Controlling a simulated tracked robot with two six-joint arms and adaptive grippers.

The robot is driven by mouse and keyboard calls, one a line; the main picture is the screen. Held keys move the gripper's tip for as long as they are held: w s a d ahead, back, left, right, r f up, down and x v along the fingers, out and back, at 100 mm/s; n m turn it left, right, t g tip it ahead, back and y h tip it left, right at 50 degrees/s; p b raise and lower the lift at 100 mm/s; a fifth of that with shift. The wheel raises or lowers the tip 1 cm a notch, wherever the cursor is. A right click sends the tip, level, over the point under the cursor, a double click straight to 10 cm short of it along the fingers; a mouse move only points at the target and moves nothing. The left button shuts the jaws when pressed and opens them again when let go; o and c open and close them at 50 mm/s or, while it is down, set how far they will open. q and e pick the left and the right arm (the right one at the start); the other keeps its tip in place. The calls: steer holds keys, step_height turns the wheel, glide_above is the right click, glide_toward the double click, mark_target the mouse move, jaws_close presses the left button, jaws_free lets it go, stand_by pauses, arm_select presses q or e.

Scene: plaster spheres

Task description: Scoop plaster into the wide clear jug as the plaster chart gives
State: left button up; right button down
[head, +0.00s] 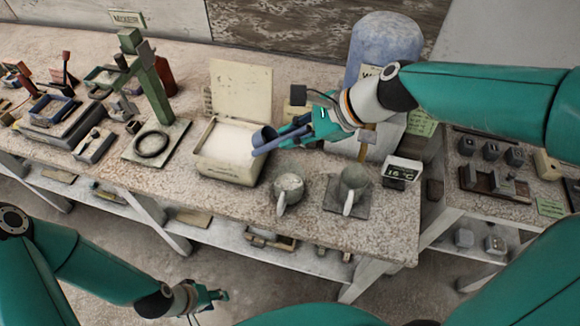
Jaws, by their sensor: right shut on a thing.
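The plaster bin (228,170), a cream box with its lid raised, stands mid-bench with white plaster (230,142) inside. My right gripper (302,131) is shut on a blue scoop (264,138), held at the bin's right side. Whether the scoop holds plaster is hidden. One jug (281,201) in front of the bin has pale contents. A second jug (354,180) stands on a dark plate to its right; its contents are unclear. I cannot tell which is the wide one. My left gripper (212,300) is low in front of the bench, empty; its finger opening is unclear.
A large blue container (383,45) is behind my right arm. A green stand (150,90) with a black ring is left of the bin. Green notes (421,123) are at the right; their text is unreadable.

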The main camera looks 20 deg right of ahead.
mark_target(279, 139)
steer(key=p, duration=0.1)
steer(key=r+p, duration=0.1)
steer(key=p, duration=0.1)
steer(key=shift+w+a+r+h, duration=0.1)
steer(key=shift+a+r+h, duration=0.1)
steer(key=shift+a+h, duration=0.1)
steer(key=shift+w+a+g+b, duration=0.1)
steer(key=shift+a+g+b, duration=0.1)
steer(key=shift+g+b, duration=0.15)
steer(key=shift+w+a+r+g+h, duration=0.25)
steer(key=shift+a+r+g+h, duration=0.1)
steer(key=shift+r+h, duration=0.25)
steer(key=shift+w+a+r+g+h, duration=0.3)
steer(key=shift+r+h, duration=0.2)
steer(key=shift+r, duration=0.15)
steer(key=shift+w+a+r+g+h, duration=0.15)
steer(key=shift+a+r+g+h, duration=0.15)
steer(key=shift+r+h, duration=0.15)
steer(key=shift+w+a+r+g+h, duration=0.5)
steer(key=shift+a+r+g+h, duration=0.2)
steer(key=shift+h, duration=0.25)
steer(key=shift+w+a+r+g+h, duration=0.55)
steer(key=shift+r+h, duration=0.2)
steer(key=shift+h, duration=0.15)
steer(key=shift+s, duration=0.1)
